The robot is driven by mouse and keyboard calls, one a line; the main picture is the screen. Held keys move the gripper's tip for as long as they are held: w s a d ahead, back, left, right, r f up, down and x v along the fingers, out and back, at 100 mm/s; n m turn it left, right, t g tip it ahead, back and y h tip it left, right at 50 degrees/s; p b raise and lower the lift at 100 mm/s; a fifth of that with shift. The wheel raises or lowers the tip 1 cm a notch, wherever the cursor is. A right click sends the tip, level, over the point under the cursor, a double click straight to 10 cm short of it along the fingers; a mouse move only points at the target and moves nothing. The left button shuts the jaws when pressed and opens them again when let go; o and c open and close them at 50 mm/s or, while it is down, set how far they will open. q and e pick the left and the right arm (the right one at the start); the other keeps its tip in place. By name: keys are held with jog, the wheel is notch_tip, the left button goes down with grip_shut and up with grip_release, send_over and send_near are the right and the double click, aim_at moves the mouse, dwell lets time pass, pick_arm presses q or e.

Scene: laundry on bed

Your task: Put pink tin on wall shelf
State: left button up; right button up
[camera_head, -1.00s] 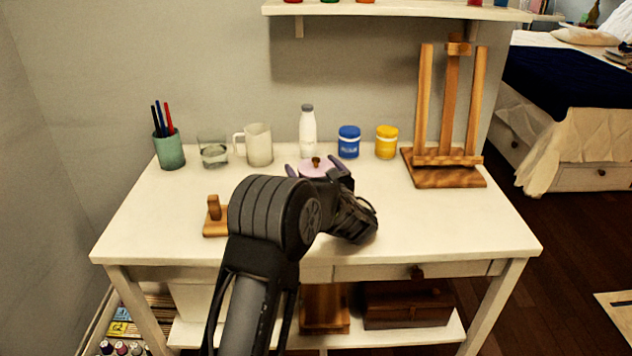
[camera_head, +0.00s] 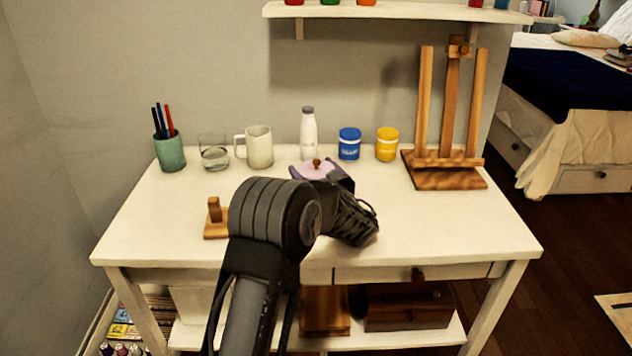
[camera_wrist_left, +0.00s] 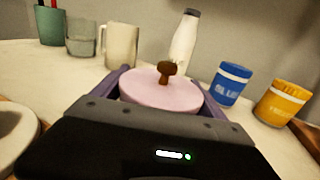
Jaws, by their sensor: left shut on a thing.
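The pink tin (camera_head: 317,168) has a round pink lid with a small brown knob. It stands on the white desk, in front of the white bottle. My left gripper (camera_head: 322,173) is shut on the tin, and its fingers lie on either side of it. In the left wrist view the tin's lid (camera_wrist_left: 158,92) shows between the two purple-grey fingers; the tin's lower body is hidden by the gripper. The wall shelf (camera_head: 400,10) runs along the top of the head view, with several small coloured jars on it. My right gripper is out of view.
On the desk (camera_head: 440,225) stand a green pen cup (camera_head: 169,152), a glass (camera_head: 213,155), a white mug (camera_head: 258,147), a white bottle (camera_head: 308,135), a blue jar (camera_head: 349,144), a yellow jar (camera_head: 387,145) and a wooden easel (camera_head: 447,130). The desk's right front is clear.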

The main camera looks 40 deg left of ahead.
pick_arm(q)
notch_tip(320, 180, up, 10)
jog(key=shift+r+p, duration=0.1)
jog(key=shift+p, duration=0.9)
